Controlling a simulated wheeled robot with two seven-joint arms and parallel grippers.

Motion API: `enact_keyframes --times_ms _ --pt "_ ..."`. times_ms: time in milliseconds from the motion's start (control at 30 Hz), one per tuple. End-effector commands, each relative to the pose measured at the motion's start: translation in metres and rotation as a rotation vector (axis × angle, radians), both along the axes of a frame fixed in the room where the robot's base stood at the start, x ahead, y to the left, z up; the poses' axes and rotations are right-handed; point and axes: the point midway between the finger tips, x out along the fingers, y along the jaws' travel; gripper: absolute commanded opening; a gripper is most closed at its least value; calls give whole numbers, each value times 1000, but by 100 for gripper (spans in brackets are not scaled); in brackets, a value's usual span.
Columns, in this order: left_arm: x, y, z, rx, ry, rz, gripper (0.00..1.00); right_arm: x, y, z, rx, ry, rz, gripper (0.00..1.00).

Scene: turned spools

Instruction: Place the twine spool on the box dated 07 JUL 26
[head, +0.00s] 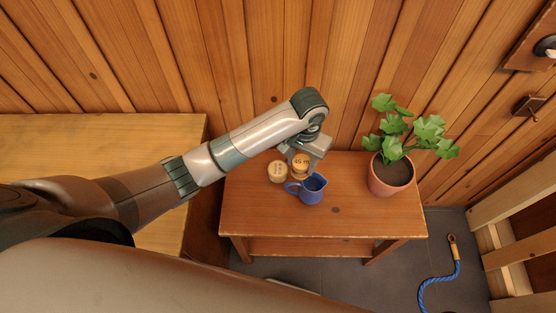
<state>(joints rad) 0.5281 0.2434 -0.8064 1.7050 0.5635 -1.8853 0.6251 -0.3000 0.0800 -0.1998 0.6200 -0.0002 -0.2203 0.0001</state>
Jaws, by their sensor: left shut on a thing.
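My left gripper (303,152) reaches over the back of the small wooden table. It is shut on the twine spool (301,163), a small round tan piece whose top has dark marking that looks like "45 m". The gripper partly covers its back side. Another round pale tan piece (277,171) with small dark lettering stands just left of the spool; its text is too small to read. I cannot make out a box with the date 07 JUL 26. Whether the spool touches the table is unclear. My right gripper is out of view.
A blue jug (311,190) stands close in front of the spool. A potted plant (390,176) stands at the table's (340,218) right end. The table's middle front is clear. A plank wall rises behind. A blue rope (436,283) lies on the floor at right.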

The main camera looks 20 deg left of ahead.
Motion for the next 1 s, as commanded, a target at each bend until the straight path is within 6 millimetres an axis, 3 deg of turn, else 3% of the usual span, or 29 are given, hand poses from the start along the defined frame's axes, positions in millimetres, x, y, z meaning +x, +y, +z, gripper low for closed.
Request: enact_keyframes --times_ms 300,500,1000 --pt "28 55 -33 4 3 4 19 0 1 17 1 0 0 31" --pt "42 78 -51 2 0 2 19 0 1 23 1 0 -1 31" --pt "45 84 -58 0 0 0 19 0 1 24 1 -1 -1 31"
